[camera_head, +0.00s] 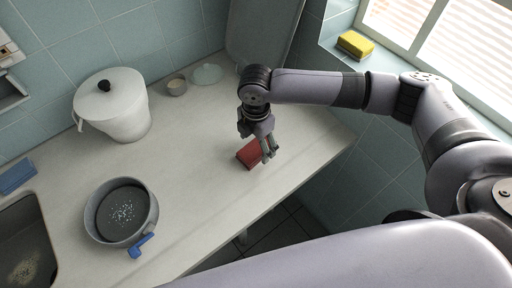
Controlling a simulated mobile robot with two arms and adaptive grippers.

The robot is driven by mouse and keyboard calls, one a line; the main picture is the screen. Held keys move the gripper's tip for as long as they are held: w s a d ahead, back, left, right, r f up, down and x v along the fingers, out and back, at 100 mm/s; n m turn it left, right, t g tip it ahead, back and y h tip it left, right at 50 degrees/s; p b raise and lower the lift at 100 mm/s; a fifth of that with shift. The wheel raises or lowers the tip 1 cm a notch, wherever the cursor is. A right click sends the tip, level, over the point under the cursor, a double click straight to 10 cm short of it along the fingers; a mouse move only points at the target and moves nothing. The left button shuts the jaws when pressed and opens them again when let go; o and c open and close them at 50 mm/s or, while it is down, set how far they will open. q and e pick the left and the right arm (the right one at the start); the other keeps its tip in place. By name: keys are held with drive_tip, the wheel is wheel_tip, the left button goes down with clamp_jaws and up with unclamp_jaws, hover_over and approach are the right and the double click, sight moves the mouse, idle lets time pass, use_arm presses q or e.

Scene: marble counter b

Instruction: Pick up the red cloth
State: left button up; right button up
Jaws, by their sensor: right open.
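A small red cloth (248,156), folded into a block shape, lies on the pale counter right of the middle, near its front edge. My right gripper (268,152) points down at the cloth's right side, and its fingers cover part of it. The gripper is open. Whether the fingers touch the cloth I cannot tell. My left gripper is not in view.
A white lidded pot (115,110) stands at the back left. A grey pan (118,214) and a blue item (141,245) are at the front left, beside a sink (24,243). A yellow sponge (355,44) lies on the window sill. The counter's middle is clear.

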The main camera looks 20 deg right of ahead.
sight(256, 148)
drive_tip(key=shift+f, duration=0.7)
drive_tip(key=shift+c, duration=0.4)
drive_tip(key=c, duration=1.2)
drive_tip(key=shift+o, duration=0.2)
drive_tip(key=shift+r, duration=0.15)
wheel_tip(256, 148, up, 20)
drive_tip(key=b, duration=0.1)
drive_tip(key=o, duration=0.6)
drive_tip(key=c, duration=0.5)
